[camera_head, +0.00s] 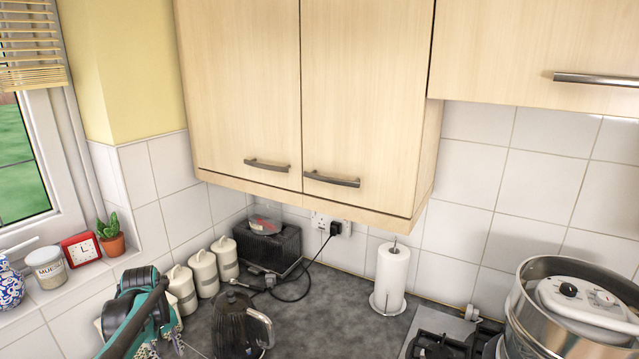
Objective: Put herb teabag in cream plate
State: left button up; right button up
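I cannot make out a herb teabag or a cream plate in the head view. A teal and black arm of mine reaches in at the lower left, in front of the worktop and canisters. Its lower end runs out of the bottom edge, and I cannot make out the state of my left gripper there. My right gripper is not in view.
Cream canisters (203,272), a dark kettle (240,326) and a black toaster-like box (270,248) line the left worktop. A paper towel roll (389,278) stands right of a clear grey stretch. A hob (436,345) and steel pot (522,318) are farther right. Cupboards (365,100) hang above.

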pick_arm(q)
jog(key=s+d+f+m+t+b, duration=0.3)
jog(key=s+d+m+b, duration=0.1)
jog(key=s+d, duration=0.5)
jog(key=s+d+f+m+t+b, duration=0.3)
jog(key=s+d+f+m+b, duration=0.1)
jog(key=s+d, duration=0.6)
jog(key=d+m+b, duration=0.1)
jog(key=d+m, duration=0.1)
jog(key=d, duration=0.1)
jog(key=shift+h, duration=0.3)
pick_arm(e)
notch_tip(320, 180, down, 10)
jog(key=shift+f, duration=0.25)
pick_arm(q)
jog(key=shift+s+d, duration=0.1)
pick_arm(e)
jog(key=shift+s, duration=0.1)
